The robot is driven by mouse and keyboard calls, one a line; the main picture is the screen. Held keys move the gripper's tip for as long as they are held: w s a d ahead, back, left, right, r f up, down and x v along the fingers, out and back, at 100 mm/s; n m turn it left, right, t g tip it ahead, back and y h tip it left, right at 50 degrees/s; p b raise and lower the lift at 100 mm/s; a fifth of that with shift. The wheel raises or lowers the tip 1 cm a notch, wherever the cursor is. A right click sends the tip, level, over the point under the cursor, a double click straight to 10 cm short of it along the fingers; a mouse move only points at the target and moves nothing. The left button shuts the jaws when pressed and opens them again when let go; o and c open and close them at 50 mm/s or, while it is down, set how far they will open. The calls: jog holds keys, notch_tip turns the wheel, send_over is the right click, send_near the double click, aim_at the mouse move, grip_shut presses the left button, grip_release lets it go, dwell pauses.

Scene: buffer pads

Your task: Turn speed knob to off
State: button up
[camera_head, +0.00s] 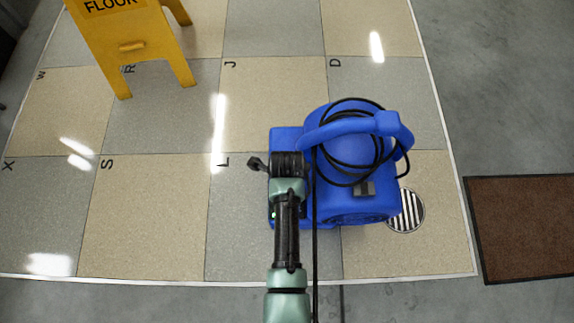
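A blue floor blower (345,207) stands on the tiled floor right of the middle in the head view, with a black cord coiled around its handle (360,127). A small dark part (364,188) shows on its near top face; I cannot tell whether it is the speed knob. My arm reaches up from the bottom edge and covers the blower's left part. My gripper (257,164) is at the arm's far end, by the blower's upper left side. Its fingers are too small and too dark to tell whether they are open or shut. No knob can be made out clearly.
A yellow floor sign (130,47) stands at the upper left. A round drain grate (406,212) lies right of the blower, and a brown mat (525,227) lies farther right. A black cord runs down beside my arm.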

grip_shut()
dwell(0.4)
